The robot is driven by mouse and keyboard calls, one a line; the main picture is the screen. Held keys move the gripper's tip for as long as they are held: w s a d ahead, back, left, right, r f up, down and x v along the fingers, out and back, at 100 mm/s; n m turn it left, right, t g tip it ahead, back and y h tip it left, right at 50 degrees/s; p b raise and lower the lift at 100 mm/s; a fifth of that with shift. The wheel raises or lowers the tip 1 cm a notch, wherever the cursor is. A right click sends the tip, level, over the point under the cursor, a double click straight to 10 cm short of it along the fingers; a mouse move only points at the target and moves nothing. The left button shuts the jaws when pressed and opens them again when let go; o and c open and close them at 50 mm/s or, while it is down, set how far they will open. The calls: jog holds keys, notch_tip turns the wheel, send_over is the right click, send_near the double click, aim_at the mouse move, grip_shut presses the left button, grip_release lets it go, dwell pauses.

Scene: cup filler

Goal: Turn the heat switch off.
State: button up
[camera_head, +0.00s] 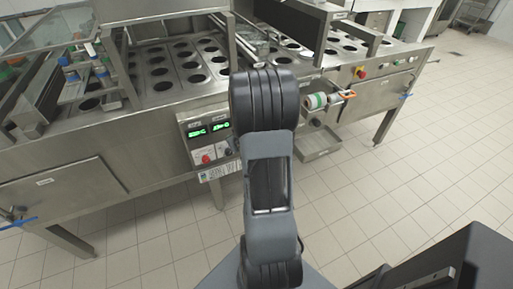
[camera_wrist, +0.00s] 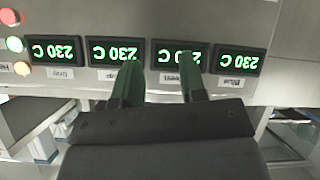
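The wrist view is upside down and shows a metal panel with several black displays (camera_wrist: 240,60), each reading 230 C in green. At its left edge are a red button or light (camera_wrist: 9,17), a green one (camera_wrist: 15,44) and an orange-red one (camera_wrist: 23,69). A label partly cut off, starting "He", is beside them; I cannot make out a heat switch. My gripper (camera_wrist: 160,68) is open and empty, its two fingers apart in front of the middle displays. In the head view the control panel (camera_head: 196,146) shows green readouts and a red knob (camera_head: 206,158); my arm hides the gripper.
A steel counter (camera_head: 150,105) with round openings runs behind the panel. Coloured bottles (camera_head: 70,76) stand at left. A second counter (camera_head: 372,95) stands farther right.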

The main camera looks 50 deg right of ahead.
jog(key=s+d+f+m+t+h+b, duration=0.1)
jog(key=s+d+f+t+b, duration=0.15)
jog(key=s+d+f, duration=0.35)
jog(key=s+d+f+m+t+h+b, duration=0.1)
jog(key=s+d+f+m+t, duration=0.2)
jog(key=f, duration=0.5)
jog(key=shift+n+t, duration=0.25)
jog(key=shift+n, duration=0.35)
jog(key=x, duration=1.1)
jog(key=shift+w+d+f+p, duration=0.15)
jog(key=shift+w+d+p, duration=0.05)
jog(key=shift+w+p, duration=0.15)
grip_shut()
